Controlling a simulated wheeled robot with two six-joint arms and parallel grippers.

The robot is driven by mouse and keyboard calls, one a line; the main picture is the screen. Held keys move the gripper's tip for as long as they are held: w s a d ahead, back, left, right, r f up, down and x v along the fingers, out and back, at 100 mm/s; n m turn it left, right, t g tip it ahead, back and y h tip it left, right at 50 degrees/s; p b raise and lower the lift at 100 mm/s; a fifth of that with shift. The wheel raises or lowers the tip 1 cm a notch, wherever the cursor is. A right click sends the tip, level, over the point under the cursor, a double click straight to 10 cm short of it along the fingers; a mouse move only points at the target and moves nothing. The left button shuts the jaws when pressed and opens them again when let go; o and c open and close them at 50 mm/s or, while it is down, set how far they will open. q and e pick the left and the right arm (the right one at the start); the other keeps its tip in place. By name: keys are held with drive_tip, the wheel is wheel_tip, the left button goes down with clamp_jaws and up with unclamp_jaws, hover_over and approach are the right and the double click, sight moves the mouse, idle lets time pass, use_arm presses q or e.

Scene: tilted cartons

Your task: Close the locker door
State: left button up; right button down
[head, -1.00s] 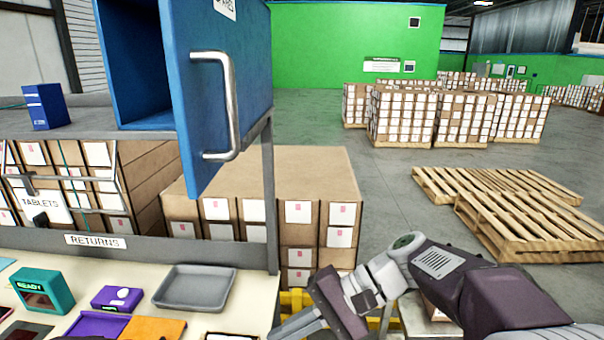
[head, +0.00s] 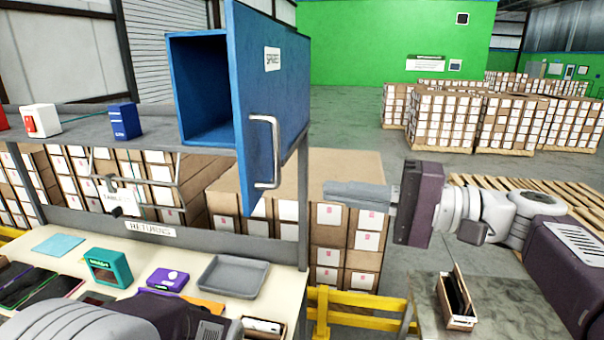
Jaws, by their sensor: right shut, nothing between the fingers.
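The blue locker (head: 200,85) stands on the grey shelf at the upper middle. Its blue door (head: 256,70) is swung open toward me, with a small white label near its top. A silver bar handle (head: 276,150) is on the door's right-hand face. My right gripper (head: 328,193) is shut and empty, pointing left. In the picture it is to the right of the door and a little below the handle, with a gap between. My left arm shows at the bottom left; its gripper is not in the picture.
The shelf (head: 160,130) carries a blue box (head: 125,121) and a white-and-red box (head: 42,121). Below is a counter with a grey tray (head: 232,276) and a teal device (head: 108,266). Stacked cartons (head: 345,240) and a yellow rail (head: 360,298) stand behind. A side table (head: 495,310) holds an open carton.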

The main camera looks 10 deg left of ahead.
drive_tip(key=w+a+p, duration=0.1)
drive_tip(key=a+p, duration=0.1)
drive_tip(key=a, duration=0.4)
drive_tip(key=shift+w+a+p, duration=0.25)
drive_tip(key=shift+w+p, duration=0.05)
drive_tip(key=shift+p, duration=0.1)
